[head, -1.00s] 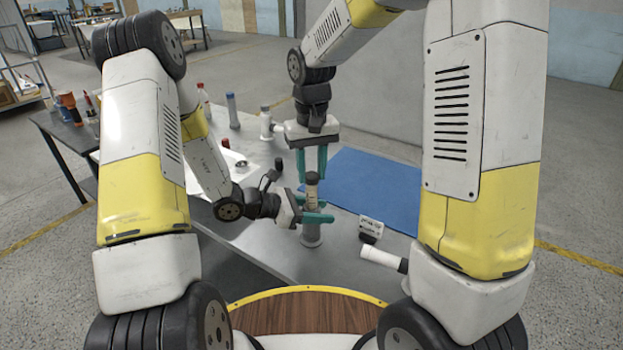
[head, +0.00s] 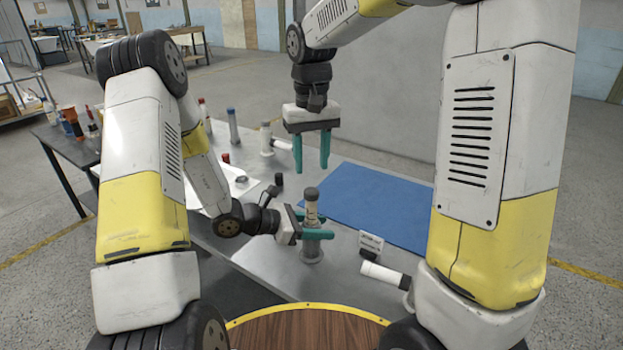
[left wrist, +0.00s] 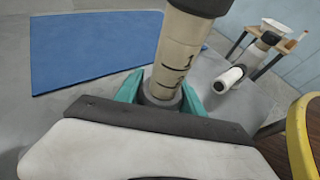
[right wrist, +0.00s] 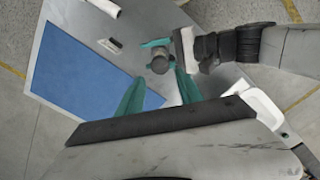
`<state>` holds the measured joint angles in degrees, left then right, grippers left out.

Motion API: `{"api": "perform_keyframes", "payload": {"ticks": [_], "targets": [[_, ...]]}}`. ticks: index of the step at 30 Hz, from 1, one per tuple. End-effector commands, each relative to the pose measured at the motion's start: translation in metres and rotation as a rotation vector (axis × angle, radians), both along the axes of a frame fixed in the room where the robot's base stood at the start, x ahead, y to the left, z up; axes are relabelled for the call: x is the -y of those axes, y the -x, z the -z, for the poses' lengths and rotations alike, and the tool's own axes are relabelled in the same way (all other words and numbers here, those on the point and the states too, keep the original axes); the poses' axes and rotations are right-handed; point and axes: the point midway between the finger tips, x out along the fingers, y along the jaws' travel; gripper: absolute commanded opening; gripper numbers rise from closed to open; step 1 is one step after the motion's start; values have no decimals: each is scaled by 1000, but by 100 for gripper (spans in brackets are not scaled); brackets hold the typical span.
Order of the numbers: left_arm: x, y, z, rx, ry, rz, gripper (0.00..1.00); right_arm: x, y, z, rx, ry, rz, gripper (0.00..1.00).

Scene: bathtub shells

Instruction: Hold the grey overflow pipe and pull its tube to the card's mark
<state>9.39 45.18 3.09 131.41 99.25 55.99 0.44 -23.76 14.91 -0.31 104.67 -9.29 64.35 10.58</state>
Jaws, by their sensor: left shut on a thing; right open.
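The grey overflow pipe (head: 311,251) stands upright on the grey table. Its cream tube (head: 311,212) sticks up from it, with a dark cap (head: 311,193) on top; dark marks show on the tube in the left wrist view (left wrist: 175,55). My left gripper (head: 320,226) is shut around the pipe's upper part, at the grey collar (left wrist: 162,92) below the tube. My right gripper (head: 311,160) is open and empty, pointing down above the cap, apart from it. The small card (head: 371,244) stands right of the pipe; its print is too small to read.
A blue mat (head: 370,200) lies behind and right of the pipe. A white pipe (head: 384,274) lies at the front right.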

Motion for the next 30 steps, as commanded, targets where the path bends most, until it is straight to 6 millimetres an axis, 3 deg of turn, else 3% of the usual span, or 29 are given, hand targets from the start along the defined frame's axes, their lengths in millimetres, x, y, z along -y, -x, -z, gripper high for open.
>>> {"api": "perform_keyframes", "payload": {"ticks": [3,9,22,23,26,30], "targets": [[0,0,0,0,0,0,0,0,-1,-23,3,-1,0,43],[0,0,0,0,0,0,0,0,0,-44,0,0,1,43],[0,0,0,0,1,0,0,0,0,-47,-1,0,1,43],[0,0,0,0,1,0,52,0,0,-47,-1,0,1,43],[0,0,0,0,1,0,71,0,0,-47,-1,0,1,43],[0,0,0,0,0,0,71,0,0,-47,-1,0,1,43]]}}
